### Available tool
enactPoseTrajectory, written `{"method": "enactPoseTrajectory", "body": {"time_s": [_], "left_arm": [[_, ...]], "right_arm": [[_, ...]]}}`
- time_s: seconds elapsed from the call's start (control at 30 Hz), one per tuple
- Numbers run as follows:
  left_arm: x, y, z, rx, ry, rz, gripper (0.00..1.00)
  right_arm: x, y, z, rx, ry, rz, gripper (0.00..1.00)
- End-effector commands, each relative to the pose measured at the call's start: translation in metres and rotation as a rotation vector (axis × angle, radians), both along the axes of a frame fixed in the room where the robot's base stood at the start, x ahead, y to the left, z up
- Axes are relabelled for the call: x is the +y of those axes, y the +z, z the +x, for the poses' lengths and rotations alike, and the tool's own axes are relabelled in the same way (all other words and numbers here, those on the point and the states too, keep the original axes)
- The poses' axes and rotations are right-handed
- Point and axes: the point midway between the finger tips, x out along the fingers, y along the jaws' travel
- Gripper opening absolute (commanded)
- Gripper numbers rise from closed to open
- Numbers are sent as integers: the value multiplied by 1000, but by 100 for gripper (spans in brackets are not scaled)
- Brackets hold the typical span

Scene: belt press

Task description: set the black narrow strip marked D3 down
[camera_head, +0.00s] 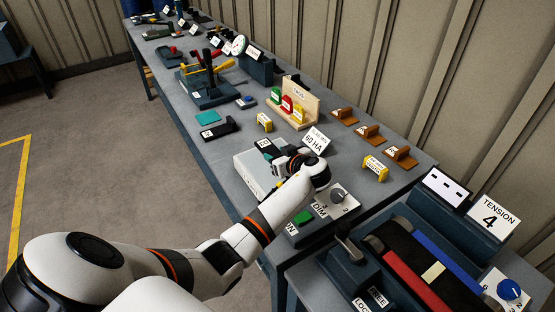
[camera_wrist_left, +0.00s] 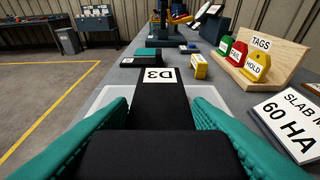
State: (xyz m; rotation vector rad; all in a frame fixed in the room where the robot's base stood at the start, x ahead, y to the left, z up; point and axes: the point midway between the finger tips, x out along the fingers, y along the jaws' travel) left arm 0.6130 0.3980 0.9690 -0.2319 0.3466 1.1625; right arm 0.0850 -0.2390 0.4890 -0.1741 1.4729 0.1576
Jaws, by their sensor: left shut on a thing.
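The black narrow strip marked D3 (camera_wrist_left: 157,92) runs forward from between the teal fingers of my left gripper (camera_wrist_left: 160,115) in the left wrist view, its white label at the far end. In the head view its labelled end (camera_head: 265,144) shows just beyond my left gripper (camera_head: 281,161), which is shut on it. The strip is over a pale flat-topped block (camera_head: 247,168), whose pale top also shows on both sides of it in the left wrist view (camera_wrist_left: 208,94). I cannot tell whether the strip touches the block. My right gripper is not in view.
A sign reading 60 HA (camera_head: 315,142) stands right of the block. A dark block (camera_head: 220,130) and a yellow block (camera_head: 265,122) lie beyond. A wooden tag stand (camera_head: 298,108) is further back. Brown holders (camera_head: 370,134) line the right. A press (camera_head: 425,265) stands nearer.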

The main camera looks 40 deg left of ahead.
Motion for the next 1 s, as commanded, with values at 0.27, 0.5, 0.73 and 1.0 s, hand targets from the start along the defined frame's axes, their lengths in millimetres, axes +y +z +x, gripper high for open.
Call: {"method": "enactPoseTrajectory", "body": {"time_s": [0.27,0.5,0.73,1.0], "left_arm": [[0,-24,0,0,-1,1,15],[0,-27,0,-1,-1,1,15],[0,-28,0,0,-1,0,67],[0,-27,0,1,0,0,67]], "right_arm": [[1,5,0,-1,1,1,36],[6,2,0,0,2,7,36],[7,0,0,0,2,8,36],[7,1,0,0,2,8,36]]}}
